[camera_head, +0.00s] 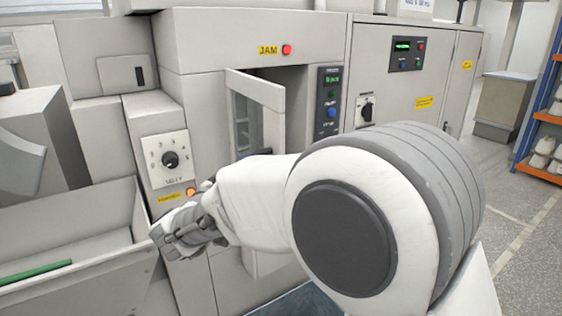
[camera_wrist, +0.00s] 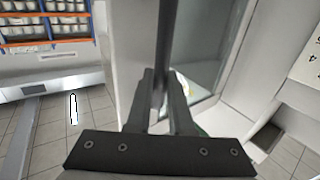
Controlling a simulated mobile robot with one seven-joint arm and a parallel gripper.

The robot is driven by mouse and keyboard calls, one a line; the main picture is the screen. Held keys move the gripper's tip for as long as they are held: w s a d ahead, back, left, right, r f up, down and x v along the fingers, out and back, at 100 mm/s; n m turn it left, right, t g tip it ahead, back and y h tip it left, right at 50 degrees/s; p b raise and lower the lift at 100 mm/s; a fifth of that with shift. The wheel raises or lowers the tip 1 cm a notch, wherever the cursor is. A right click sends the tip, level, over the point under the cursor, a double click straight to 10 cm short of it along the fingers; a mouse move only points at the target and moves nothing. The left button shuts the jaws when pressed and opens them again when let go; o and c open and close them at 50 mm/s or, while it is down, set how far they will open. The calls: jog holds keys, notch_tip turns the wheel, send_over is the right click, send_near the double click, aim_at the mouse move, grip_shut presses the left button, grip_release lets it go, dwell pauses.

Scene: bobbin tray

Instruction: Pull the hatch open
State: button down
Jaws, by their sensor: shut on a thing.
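The hatch (camera_head: 257,89) is a pale framed door with a window in the front of the grey machine. It stands ajar, swung out from its opening (camera_head: 292,82). My arm hides its lower part in the head view. In the wrist view, a dark upright handle bar (camera_wrist: 170,40) runs beside the hatch's window. My gripper (camera_wrist: 162,98) is shut on this bar, one finger on each side. In the head view, the gripper's end is low at the left of my arm, and the handle itself is hidden.
A dial panel (camera_head: 168,160) is left of the hatch. A button panel (camera_head: 329,105) and a rotary switch (camera_head: 366,110) are to its right. An open bin (camera_head: 70,245) is at the lower left. Floor is clear at the right, near a shelf rack (camera_head: 545,120).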

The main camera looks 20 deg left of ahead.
jog(key=shift+s+a+r+m+h+p, duration=0.15)
jog(key=shift+s+a+m+h+p, duration=0.35)
jog(key=shift+a, duration=0.35)
jog(key=shift+s+a+r+m+h+p, duration=0.1)
jog(key=shift+s+a+m+h+p, duration=0.2)
jog(key=shift+s+a+h, duration=0.35)
jog(key=shift+w+a, duration=0.15)
jog(key=c, duration=0.8)
grip_release()
jog(key=shift+w+f, duration=0.1)
jog(key=shift+f, duration=0.05)
jog(key=b+v, duration=0.2)
jog(key=v, duration=1.5)
jog(key=shift+s+r, duration=0.25)
jog(key=shift+r, duration=0.05)
jog(key=shift+a, duration=0.15)
